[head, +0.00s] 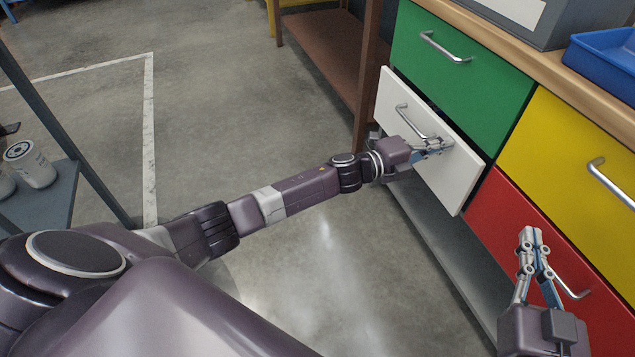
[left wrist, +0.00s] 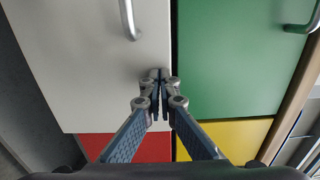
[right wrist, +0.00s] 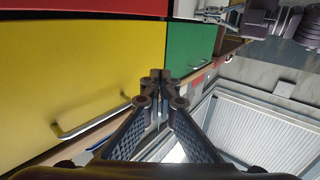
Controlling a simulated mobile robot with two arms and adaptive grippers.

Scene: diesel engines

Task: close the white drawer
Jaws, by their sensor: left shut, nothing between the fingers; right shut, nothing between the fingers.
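The white drawer (head: 448,180) has a metal bar handle (head: 410,122) and sits below the green drawer (head: 452,75). Its front stands out a little from the cabinet, with a dark gap along its top and right edges. My left gripper (head: 446,145) is shut and empty at the white front, right of the handle. In the left wrist view its fingertips (left wrist: 158,76) are over the white front (left wrist: 95,75) near its edge; I cannot tell if they touch. My right gripper (head: 530,236) is shut and empty in front of the red drawer (head: 490,215).
A yellow drawer (head: 565,165) is at the right. A blue tray (head: 600,58) and a grey box (head: 560,15) are on the wooden top. A lower grey shelf (head: 445,255) runs below the drawers. A white canister (head: 30,165) stands at the far left. The middle floor is clear.

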